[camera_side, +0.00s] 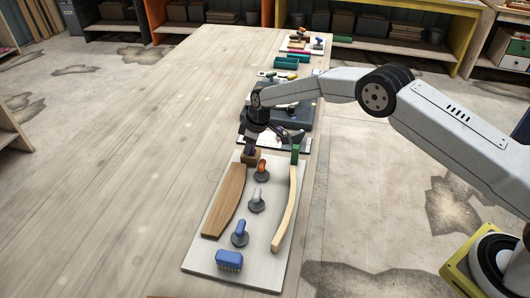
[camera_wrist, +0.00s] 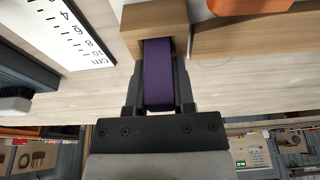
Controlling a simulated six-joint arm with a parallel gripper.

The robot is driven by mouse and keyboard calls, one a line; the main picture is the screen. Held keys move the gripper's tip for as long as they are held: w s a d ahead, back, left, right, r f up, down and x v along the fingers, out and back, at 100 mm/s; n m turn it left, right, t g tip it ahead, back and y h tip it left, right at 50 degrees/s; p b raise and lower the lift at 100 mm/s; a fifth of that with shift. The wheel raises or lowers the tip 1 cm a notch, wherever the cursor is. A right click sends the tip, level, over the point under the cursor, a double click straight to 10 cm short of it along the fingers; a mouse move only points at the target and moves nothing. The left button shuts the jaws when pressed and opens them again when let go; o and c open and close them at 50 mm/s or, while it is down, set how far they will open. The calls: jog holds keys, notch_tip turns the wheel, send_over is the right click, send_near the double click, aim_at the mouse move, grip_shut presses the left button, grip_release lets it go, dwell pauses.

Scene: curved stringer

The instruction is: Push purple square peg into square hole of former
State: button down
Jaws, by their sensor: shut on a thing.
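The purple square peg (camera_wrist: 159,80) is held between the two fingers of my gripper (camera_wrist: 159,95) in the wrist view. The peg's far end meets the underside or opening of a wooden block, the former (camera_wrist: 153,14); how deep it sits in the hole cannot be told. In the side view my gripper (camera_side: 249,146) is above the former (camera_side: 251,157) at the far end of the pale board (camera_side: 215,235). The peg is small and dark there, mostly hidden by my gripper.
On the board stand an orange-topped tool (camera_side: 261,167), a white-topped one (camera_side: 257,200), a blue-topped one (camera_side: 240,233) and a blue brush (camera_side: 229,260). A brown wooden piece (camera_side: 226,203) lies left, a curved pale strip (camera_side: 287,210) right. The table's left side is clear.

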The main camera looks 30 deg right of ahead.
jog(key=shift+f, duration=0.25)
jog(key=shift+c, duration=1.9)
grip_release()
jog(key=shift+r, duration=0.1)
jog(key=shift+r, duration=4.2)
jog(key=shift+d+r, duration=0.1)
jog(key=shift+r, duration=0.3)
jog(key=s+d+r+m+h, duration=0.1)
jog(key=s+d+m, duration=0.3)
jog(key=s+d, duration=0.4)
jog(key=shift+s+r+m, duration=0.4)
jog(key=shift+s+r, duration=0.05)
jog(key=shift+s, duration=0.45)
